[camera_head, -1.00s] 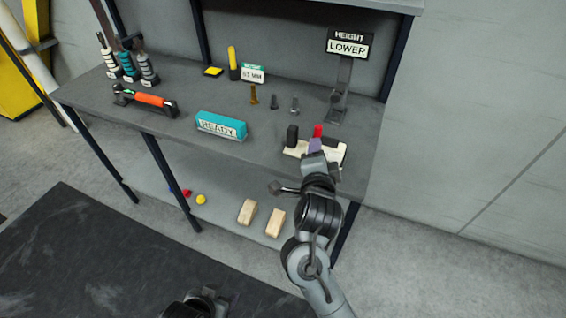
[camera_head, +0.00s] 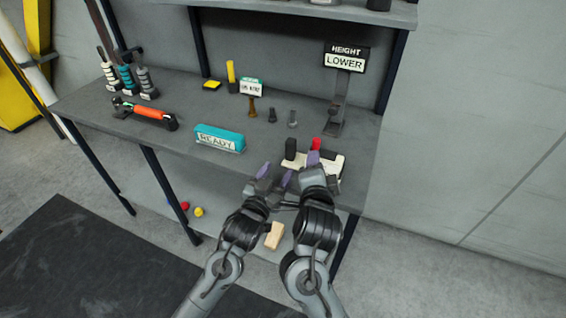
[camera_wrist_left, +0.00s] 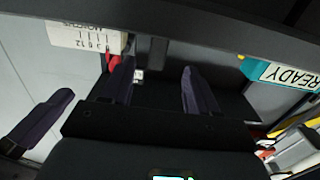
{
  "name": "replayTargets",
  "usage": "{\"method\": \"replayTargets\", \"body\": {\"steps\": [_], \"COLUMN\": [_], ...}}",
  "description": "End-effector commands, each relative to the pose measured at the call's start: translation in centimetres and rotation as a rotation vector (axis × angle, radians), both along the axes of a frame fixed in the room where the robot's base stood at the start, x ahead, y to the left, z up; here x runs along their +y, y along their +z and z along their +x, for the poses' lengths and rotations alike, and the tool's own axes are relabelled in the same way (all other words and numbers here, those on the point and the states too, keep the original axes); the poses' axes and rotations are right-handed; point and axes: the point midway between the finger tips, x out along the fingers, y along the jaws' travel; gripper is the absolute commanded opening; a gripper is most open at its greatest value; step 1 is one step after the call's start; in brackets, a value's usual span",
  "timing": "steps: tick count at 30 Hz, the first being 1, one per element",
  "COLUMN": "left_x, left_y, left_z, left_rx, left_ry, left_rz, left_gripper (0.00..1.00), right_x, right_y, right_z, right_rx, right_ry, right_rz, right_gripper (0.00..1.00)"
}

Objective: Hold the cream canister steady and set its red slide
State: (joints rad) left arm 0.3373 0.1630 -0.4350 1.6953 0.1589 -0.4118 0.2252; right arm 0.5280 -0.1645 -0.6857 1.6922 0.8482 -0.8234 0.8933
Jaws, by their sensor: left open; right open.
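The cream canister (camera_head: 331,169) lies near the front right of the workbench, with a black block (camera_head: 290,148) at its left end. Its red slide (camera_head: 316,143) stands up at the back. In the left wrist view, the canister (camera_wrist_left: 80,38) shows printed marks, with the red slide (camera_wrist_left: 114,62) beside it. My left gripper (camera_head: 275,175) is open and empty at the bench's front edge, left of the canister and apart from it. My right gripper (camera_head: 313,162) is open in front of the canister and covers part of it; contact cannot be told.
A sign reading HEIGHT LOWER (camera_head: 345,59) stands behind the canister. A teal READY block (camera_head: 220,138) sits left of my left gripper. Small pegs (camera_head: 272,115) stand farther back. An orange-handled tool (camera_head: 147,112) lies at the left. A wooden block (camera_head: 274,235) shows below the bench.

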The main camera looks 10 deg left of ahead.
Motion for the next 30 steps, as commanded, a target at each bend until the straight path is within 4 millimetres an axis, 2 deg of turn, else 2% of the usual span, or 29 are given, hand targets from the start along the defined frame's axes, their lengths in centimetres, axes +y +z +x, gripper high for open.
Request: {"method": "replayTargets", "body": {"steps": [18,24,30], "left_x": [-2.0,-2.3,-2.4], "left_y": [0.1,0.0,0.0], "left_z": [8.2,9.6,10.0], "left_rx": [-0.003,-0.003,-0.003], "left_ry": [-0.005,-0.005,-0.005], "left_rz": [0.004,0.004,0.003], "left_gripper": [0.60,0.60,0.60], "right_x": [0.0,0.0,0.0], "right_y": [0.0,0.0,0.0], "right_z": [0.0,0.0,0.0], "right_rx": [0.000,0.000,0.000], "right_ry": [0.000,0.000,0.000], "right_rz": [0.000,0.000,0.000], "right_gripper": [0.43,0.43,0.43]}}
